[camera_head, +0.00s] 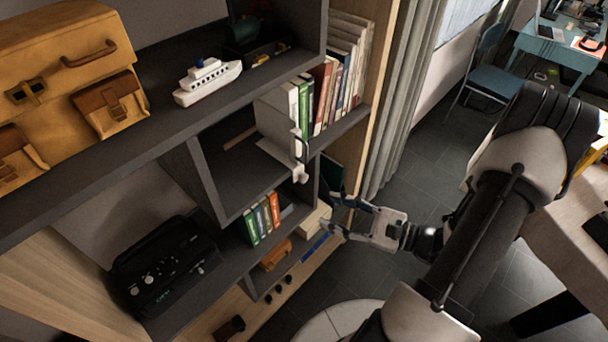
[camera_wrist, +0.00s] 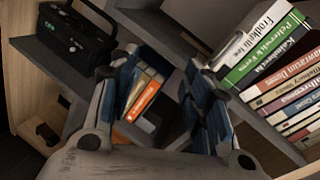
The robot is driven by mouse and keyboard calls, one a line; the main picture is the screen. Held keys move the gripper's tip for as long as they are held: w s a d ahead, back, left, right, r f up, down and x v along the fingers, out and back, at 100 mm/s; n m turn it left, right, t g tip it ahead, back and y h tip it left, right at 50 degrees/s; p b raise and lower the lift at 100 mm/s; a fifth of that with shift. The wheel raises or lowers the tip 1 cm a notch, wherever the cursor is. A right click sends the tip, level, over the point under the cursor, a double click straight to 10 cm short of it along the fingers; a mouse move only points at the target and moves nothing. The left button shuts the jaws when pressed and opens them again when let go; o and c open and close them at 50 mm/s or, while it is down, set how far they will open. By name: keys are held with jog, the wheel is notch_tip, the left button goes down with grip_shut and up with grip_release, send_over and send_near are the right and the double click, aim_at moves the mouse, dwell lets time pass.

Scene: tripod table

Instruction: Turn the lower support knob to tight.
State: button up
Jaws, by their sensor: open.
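I cannot make out a knob marked as the lower support knob, or a tripod, in either view. My gripper (camera_head: 340,215) is open and empty in the head view, in front of the shelf unit's lower right part. It also shows in the wrist view (camera_wrist: 158,65), with a finger on each side and small books seen between them. A white bracket-like piece (camera_head: 299,172) sits at the shelf's front edge, above and left of my gripper, apart from it. Whether it carries a knob is too small to tell.
The grey shelf unit (camera_head: 120,124) holds a yellow bag (camera_head: 65,60), a toy ship (camera_head: 208,82), upright books (camera_head: 335,85) and a black device with knobs (camera_head: 165,268). Small books (camera_head: 262,218) stand on a lower shelf. Open tiled floor (camera_head: 420,165) lies to the right.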

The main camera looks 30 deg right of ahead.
aim_at(305, 180)
jog(key=s+d+f+m+t+h, duration=0.2)
jog(key=d+f+m+t+h, duration=0.2)
jog(key=d+f+m+h, duration=0.15)
jog(key=b+x, duration=0.1)
jog(key=x, duration=0.7)
jog(key=b+x, duration=0.1)
jog(key=x, duration=0.8)
jog(key=shift+w+a+f, duration=0.1)
jog(key=shift+w+f, duration=0.15)
jog(key=shift+w, duration=0.05)
jog(key=shift+c, duration=0.3)
grip_shut()
